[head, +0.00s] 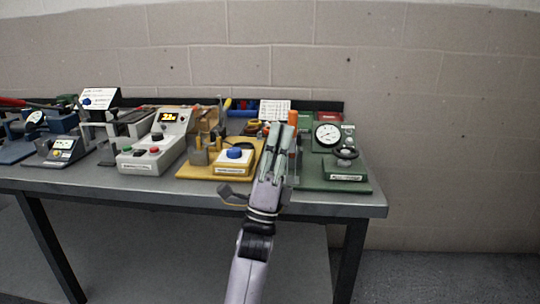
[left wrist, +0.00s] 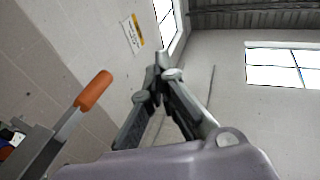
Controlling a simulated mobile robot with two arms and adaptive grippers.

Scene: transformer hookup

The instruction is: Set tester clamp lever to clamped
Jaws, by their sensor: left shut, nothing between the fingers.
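A lever with an orange grip (head: 292,117) stands up at the left side of a green device with a round dial gauge (head: 327,134). The orange grip (left wrist: 94,91) also shows in the left wrist view, on a flat metal arm, left of my fingers and apart from them. My left gripper (head: 278,127) is shut and empty, its fingers pointing up, just left of the lever in the head view. It hides the lever's lower part and the device's left edge. I cannot tell its depth from the lever. My right gripper is not in view.
The grey bench (head: 372,205) ends just right of the green device. A yellow-based unit with a blue knob (head: 235,154) stands to the left, then a white box with a lit display (head: 169,118). More devices crowd the far left. A block wall stands behind.

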